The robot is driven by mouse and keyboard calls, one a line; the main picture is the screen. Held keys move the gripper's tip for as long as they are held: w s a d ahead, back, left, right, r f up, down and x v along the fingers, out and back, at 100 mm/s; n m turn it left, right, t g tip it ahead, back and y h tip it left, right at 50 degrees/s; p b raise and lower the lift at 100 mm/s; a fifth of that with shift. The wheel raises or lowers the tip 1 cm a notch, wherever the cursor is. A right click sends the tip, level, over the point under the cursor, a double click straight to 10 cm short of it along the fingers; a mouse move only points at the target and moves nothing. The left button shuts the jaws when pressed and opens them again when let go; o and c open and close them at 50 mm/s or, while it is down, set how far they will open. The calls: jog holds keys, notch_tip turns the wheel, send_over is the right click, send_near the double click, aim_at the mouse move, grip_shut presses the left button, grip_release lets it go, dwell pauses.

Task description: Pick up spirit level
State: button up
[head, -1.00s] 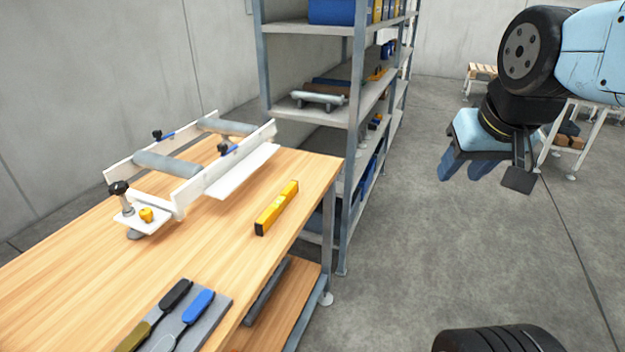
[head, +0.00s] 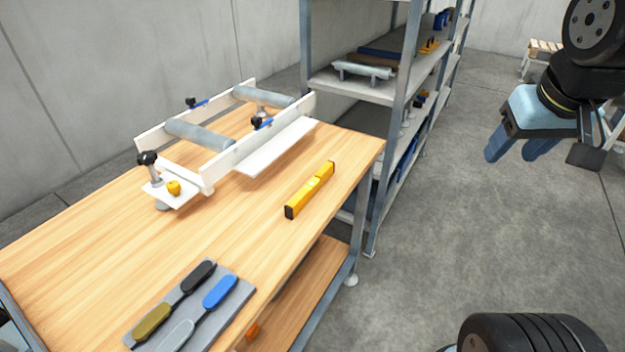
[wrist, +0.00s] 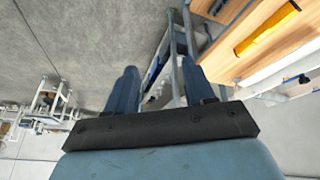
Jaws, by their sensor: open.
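The yellow spirit level (head: 310,190) with black ends lies on the wooden workbench (head: 110,250), near its right edge. It also shows in the wrist view (wrist: 268,27) at the upper right, on the bench top. My gripper (head: 507,152) is in the air at the right of the head view, over open floor and well apart from the level. Its two blue fingers are spread with nothing between them. In the wrist view the fingers (wrist: 160,85) also stand apart and empty.
A white roller frame (head: 220,155) stands on the bench behind the level. A grey tray (head: 240,293) with several handled tools lies at the front. A metal shelf rack (head: 395,150) stands beyond the bench's right end.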

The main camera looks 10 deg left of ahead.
jog(key=w+a+f+n+g+h, duration=0.2)
jog(key=w+a+f+n+h, duration=0.1)
jog(key=w+a+f+n, duration=0.45)
jog(key=n+t+h, duration=0.2)
jog(key=n+t, duration=0.8)
jog(key=n, duration=1.3)
send_near(298, 196)
jog(key=v, duration=0.2)
jog(key=shift+s+r+m, duration=0.2)
jog(key=shift+r+m, duration=0.05)
jog(key=shift+r, duration=0.05)
jog(key=shift+w+f, duration=0.15)
jog(key=shift+w, duration=0.05)
jog(key=x, duration=1.3)
jog(key=shift+f, duration=0.15)
jog(key=shift+c, duration=0.5)
grip_shut()
